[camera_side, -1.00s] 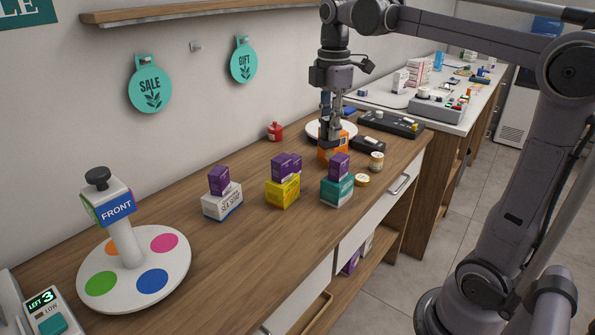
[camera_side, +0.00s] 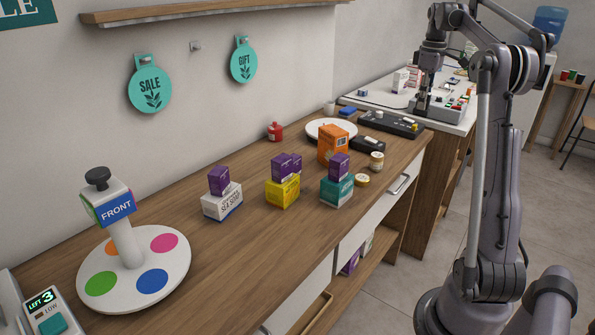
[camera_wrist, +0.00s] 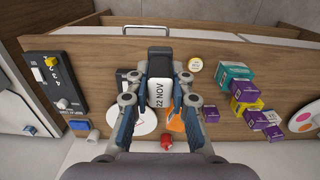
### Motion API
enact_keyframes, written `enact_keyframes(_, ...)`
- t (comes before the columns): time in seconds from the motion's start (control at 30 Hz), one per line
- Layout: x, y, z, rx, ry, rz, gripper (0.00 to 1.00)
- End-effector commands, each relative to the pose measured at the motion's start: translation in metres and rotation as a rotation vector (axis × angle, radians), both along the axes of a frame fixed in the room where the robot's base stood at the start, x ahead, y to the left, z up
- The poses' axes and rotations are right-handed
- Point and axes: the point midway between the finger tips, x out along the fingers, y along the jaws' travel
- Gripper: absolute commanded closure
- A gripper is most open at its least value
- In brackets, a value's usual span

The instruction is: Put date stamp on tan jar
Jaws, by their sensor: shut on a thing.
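My gripper (camera_side: 423,103) shows small in the side view, in front of or above the far white counter; its height is hard to tell. In the wrist view its fingers (camera_wrist: 158,96) are shut on the date stamp (camera_wrist: 160,92), a dark-topped block whose white face reads "22 NOV". A small cream-tan jar (camera_side: 376,161) stands near the wooden counter's front edge, right of the orange box. A low gold-rimmed round jar or lid (camera_side: 362,180) lies just in front of it. One round pale top (camera_wrist: 195,65) shows in the wrist view, right of the stamp; I cannot tell which it is.
The orange box (camera_side: 333,145) stands by a white round plate (camera_side: 320,129). Purple boxes sit on teal (camera_side: 337,190), yellow (camera_side: 283,191) and white (camera_side: 222,203) boxes. A black device (camera_side: 391,124) and a red bottle (camera_side: 275,131) are farther back. The counter's front middle is clear.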

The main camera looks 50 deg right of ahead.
Motion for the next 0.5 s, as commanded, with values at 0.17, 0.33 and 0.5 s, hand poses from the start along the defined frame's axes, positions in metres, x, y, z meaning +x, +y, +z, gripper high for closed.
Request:
enact_keyframes(0.17, -0.006, -0.007, -0.016, 0.000, 0.000, -0.025, 1.00)
enact_keyframes(0.33, -0.006, -0.007, -0.035, 0.000, 0.000, -0.024, 1.00)
enact_keyframes(0.5, -0.005, -0.006, -0.049, 0.000, 0.000, -0.022, 1.00)
